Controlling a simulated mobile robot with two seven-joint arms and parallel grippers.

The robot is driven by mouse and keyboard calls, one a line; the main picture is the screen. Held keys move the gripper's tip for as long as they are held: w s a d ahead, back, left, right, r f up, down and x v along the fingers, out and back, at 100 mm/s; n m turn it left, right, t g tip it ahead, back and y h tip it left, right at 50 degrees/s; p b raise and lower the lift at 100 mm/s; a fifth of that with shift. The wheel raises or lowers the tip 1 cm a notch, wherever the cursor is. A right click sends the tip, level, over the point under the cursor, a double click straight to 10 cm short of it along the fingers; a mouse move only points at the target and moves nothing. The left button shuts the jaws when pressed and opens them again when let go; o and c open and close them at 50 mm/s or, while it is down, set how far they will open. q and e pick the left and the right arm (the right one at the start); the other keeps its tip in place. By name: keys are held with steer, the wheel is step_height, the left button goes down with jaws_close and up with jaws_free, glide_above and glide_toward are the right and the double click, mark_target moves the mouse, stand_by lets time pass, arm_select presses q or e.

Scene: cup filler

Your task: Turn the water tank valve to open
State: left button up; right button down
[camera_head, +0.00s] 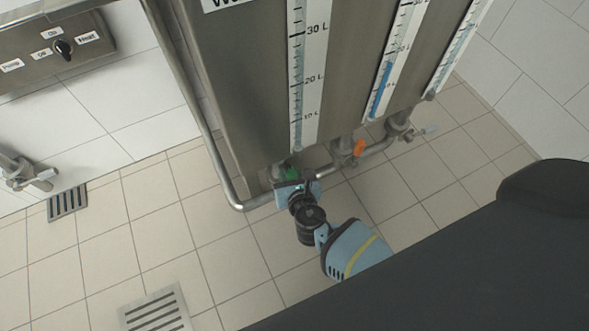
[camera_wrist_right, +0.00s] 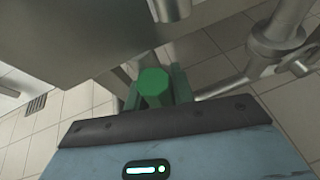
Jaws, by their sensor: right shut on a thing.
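The steel water tank (camera_head: 232,95) fills the upper middle of the head view, with a level gauge marked in litres on its front. A green valve handle (camera_head: 291,173) sits under its left end, on the pipe. My right gripper (camera_head: 287,181) is at this handle, seen from above and partly covering it. In the right wrist view the green handle (camera_wrist_right: 154,84) stands between the two fingers of my right gripper (camera_wrist_right: 155,92), which is shut on it. The fingertips are partly hidden behind the handle. My left gripper is not in view.
An orange valve handle (camera_head: 359,147) and a white one (camera_head: 431,128) sit farther right along the pipe (camera_head: 375,150). A control panel (camera_head: 50,45) with a black knob is on the wall at left. Floor drains (camera_head: 156,311) lie at lower left. The tiled floor around is clear.

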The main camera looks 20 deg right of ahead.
steer(key=shift+a+n+h, duration=0.3)
steer(key=shift+a, duration=0.15)
stand_by(0.3)
steer(key=c, duration=1.2)
jaws_free()
steer(key=p+v, duration=0.3)
steer(key=v, duration=0.5)
